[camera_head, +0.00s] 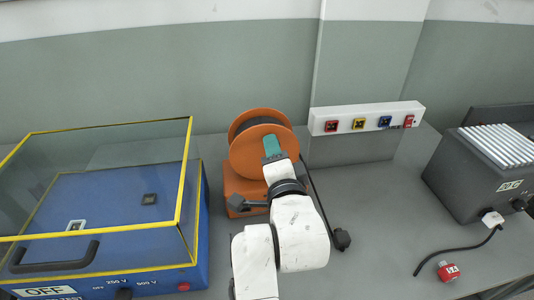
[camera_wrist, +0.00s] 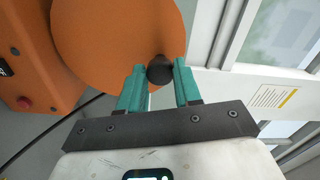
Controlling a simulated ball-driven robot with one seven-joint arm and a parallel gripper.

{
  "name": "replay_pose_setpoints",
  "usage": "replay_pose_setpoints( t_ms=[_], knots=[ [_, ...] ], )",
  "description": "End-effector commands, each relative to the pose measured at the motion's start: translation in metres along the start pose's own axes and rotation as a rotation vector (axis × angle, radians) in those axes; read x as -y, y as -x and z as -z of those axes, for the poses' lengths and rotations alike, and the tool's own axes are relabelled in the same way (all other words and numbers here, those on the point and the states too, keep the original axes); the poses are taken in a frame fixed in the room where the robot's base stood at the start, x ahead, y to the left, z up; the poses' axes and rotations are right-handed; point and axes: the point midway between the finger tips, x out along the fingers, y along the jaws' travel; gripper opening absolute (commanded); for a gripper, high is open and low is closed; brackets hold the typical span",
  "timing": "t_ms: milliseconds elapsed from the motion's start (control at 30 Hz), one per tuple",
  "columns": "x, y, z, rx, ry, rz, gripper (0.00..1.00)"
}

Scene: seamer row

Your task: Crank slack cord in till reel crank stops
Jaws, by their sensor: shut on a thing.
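The orange cord reel (camera_head: 259,145) stands on its orange base (camera_head: 238,186) at the back of the grey bench. In the wrist view the reel's orange disc (camera_wrist: 110,40) fills the upper middle, and a dark round crank knob (camera_wrist: 160,69) sits near its edge. My gripper (camera_wrist: 158,80) has its teal fingers on either side of the knob and is shut on it. In the head view my gripper's teal tip (camera_head: 272,146) is against the reel's front, and the knob is hidden. A black cord (camera_head: 318,200) runs from beside the reel down to a black plug (camera_head: 341,239).
A blue test box (camera_head: 120,245) with a yellow-edged clear cover stands at the left. A white socket strip (camera_head: 366,117) is behind, right of the reel. A dark finned unit (camera_head: 480,165) and a red tagged item (camera_head: 448,271) are at the right.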

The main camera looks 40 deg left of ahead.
Motion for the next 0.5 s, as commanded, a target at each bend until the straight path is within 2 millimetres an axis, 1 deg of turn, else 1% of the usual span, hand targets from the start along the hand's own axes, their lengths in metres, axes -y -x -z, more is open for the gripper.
replay_pose_setpoints(
  t_ms=[233, 500],
  knots=[
    [-0.007, 0.000, 0.012, -0.002, -0.235, -0.002, 0.00],
    [-0.017, 0.000, 0.022, -0.003, -0.490, -0.002, 0.00]
  ],
)
